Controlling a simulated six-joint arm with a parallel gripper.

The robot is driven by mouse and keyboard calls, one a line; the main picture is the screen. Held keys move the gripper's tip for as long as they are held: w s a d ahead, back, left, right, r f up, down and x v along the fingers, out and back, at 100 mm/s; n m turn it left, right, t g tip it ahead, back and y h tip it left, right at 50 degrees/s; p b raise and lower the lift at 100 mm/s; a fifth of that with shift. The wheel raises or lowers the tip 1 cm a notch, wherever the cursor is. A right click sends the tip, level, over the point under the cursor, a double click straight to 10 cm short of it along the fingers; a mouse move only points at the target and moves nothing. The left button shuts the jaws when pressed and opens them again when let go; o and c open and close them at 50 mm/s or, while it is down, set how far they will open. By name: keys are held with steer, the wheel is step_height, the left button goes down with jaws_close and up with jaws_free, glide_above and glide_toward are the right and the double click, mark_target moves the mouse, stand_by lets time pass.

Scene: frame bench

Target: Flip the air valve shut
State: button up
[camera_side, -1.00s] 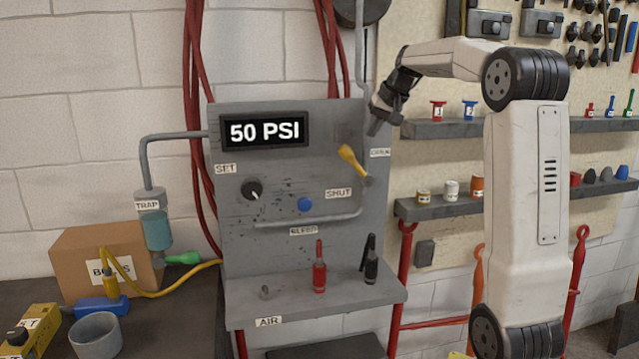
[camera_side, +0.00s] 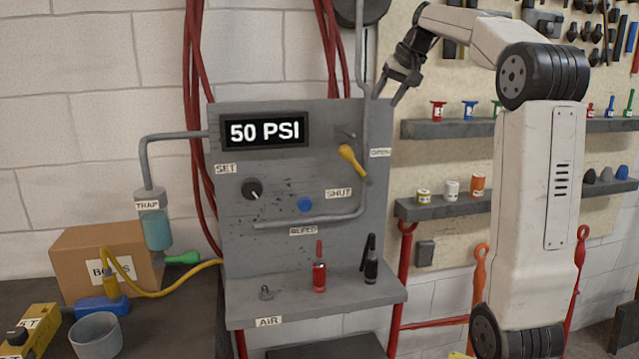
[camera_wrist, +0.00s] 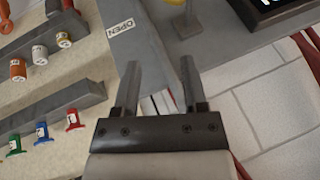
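The air valve's yellow handle (camera_side: 351,160) is on the grey panel (camera_side: 300,175), tilted with its wide end up and left and its narrow end down and right. The OPEN label (camera_side: 380,153) is to its right and the SHUT label (camera_side: 339,193) below it. My gripper (camera_side: 386,100) is above and right of the handle, by the panel's top right corner, apart from the handle. In the wrist view my gripper (camera_wrist: 160,62) has its fingers spread with nothing between them. The OPEN label (camera_wrist: 122,27) shows there beyond the left finger.
The display (camera_side: 265,131) reads 50 PSI. A grey pipe (camera_side: 361,120) runs down the panel beside the handle. The SET knob (camera_side: 252,189) and a blue button (camera_side: 305,204) are further left. Red and black bottles stand on the ledge (camera_side: 245,312). Shelves with small parts are at right.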

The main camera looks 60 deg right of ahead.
steer(key=shift+o, duration=1.3)
steer(key=shift+w+d+f, duration=0.1)
steer(key=shift+d+f, duration=0.05)
steer(key=shift+f, duration=0.1)
steer(key=d+f+h, duration=0.1)
steer(key=f+h, duration=0.1)
steer(key=w+d+f+n+h, duration=0.1)
steer(key=d+f+h, duration=0.1)
steer(key=f, duration=0.1)
steer(key=d+f+n+t+h, duration=0.1)
steer(key=d+f+h, duration=0.1)
steer(key=f, duration=0.1)
steer(key=shift+w+f, duration=0.2)
steer(key=shift+w+a+f+n+t+h, duration=0.1)
steer(key=shift+f+n+t+h, duration=0.2)
steer(key=shift+f+n+h, duration=0.35)
steer(key=shift+w+a+f+n+t+h, duration=0.1)
steer(key=shift+a+f+n+t+h, duration=0.25)
steer(key=shift+f+n+t+h, duration=0.25)
steer(key=n+t, duration=0.7)
glide_toward(350, 154)
steer(key=x, duration=0.3)
steer(key=shift+a+r, duration=0.1)
steer(key=shift+x, duration=3.85)
